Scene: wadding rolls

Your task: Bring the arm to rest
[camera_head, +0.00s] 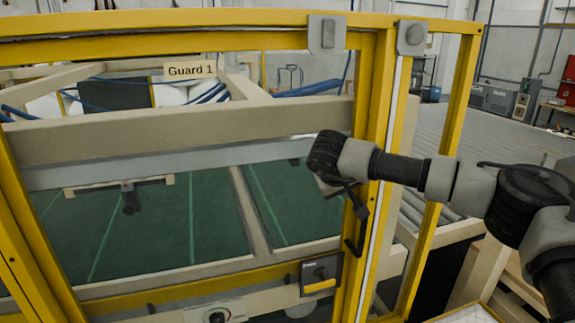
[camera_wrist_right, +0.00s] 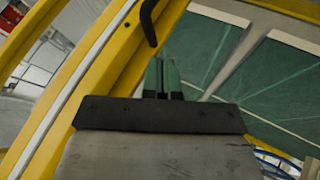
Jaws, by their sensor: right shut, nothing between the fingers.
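My right arm (camera_head: 440,178) comes in from the right in the head view and reaches across the yellow guard frame. Its wrist is in front of the guard door, near the door's right side. My right gripper (camera_head: 358,207) points down there, just above the black door handle (camera_head: 357,238). In the right wrist view the gripper (camera_wrist_right: 162,64) is shut and empty. The handle (camera_wrist_right: 148,22) lies beyond the fingertips there, apart from them in the picture. My left gripper is in neither view.
A yellow post (camera_head: 380,130) is beside my wrist. A roller conveyor (camera_head: 425,213) lies behind my arm.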

